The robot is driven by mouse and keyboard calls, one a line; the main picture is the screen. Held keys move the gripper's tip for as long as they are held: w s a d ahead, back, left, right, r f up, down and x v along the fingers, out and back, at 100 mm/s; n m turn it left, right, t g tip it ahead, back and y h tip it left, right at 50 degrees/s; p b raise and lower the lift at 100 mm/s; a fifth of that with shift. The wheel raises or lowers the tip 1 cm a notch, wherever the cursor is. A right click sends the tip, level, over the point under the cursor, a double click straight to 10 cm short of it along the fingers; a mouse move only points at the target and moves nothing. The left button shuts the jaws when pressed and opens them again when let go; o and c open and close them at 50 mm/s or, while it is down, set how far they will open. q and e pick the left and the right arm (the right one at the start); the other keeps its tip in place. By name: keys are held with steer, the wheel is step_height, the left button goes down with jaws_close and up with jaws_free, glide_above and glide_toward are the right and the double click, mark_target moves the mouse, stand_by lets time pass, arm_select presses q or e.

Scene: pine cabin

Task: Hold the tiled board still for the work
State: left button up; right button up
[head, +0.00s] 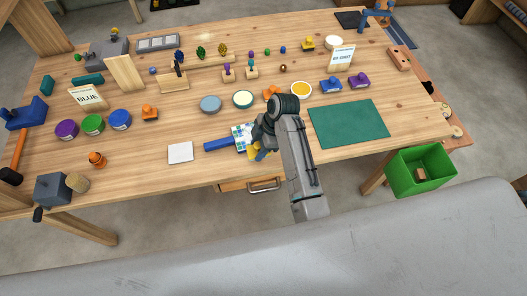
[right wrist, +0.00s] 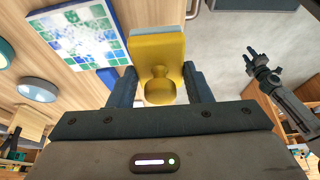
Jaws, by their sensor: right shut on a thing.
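The tiled board (head: 240,134), white with blue and green squares, lies near the table's front edge, partly hidden by my right arm in the head view. It also shows in the right wrist view (right wrist: 80,35). A blue bar (head: 218,144) lies against its left side. My right gripper (right wrist: 158,88) is shut on a yellow knobbed tool (right wrist: 160,60) with a pale blue base. The tool is beside the board; I cannot tell whether they touch. My left gripper (right wrist: 262,60) is small in the right wrist view, fingers apart and empty, away from the board.
A white square tile (head: 181,152) lies left of the blue bar. A green mat (head: 348,123) is to the right. Round tubs, including an orange one (head: 301,90), stand behind. A green crate (head: 421,170) stands off the table's right end.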

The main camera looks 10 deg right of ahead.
steer(key=w+a+r+n+g, duration=0.2)
steer(key=w+r+n, duration=0.35)
steer(key=w, duration=0.55)
steer(key=shift+n+h, duration=0.3)
steer(key=shift+n, duration=0.05)
steer(key=x, duration=0.5)
steer(key=shift+a+f, duration=0.1)
steer(key=shift+a, duration=0.35)
steer(key=d, duration=0.6)
steer(key=shift+w+d+f, duration=0.1)
steer(key=shift+w+f, duration=0.05)
steer(key=shift+w, duration=0.25)
steer(key=shift+r, duration=0.55)
arm_select(q)
steer(key=shift+s, duration=0.1)
arm_select(e)
steer(key=shift+r, duration=0.5)
arm_select(q)
steer(key=shift+o, duration=0.2)
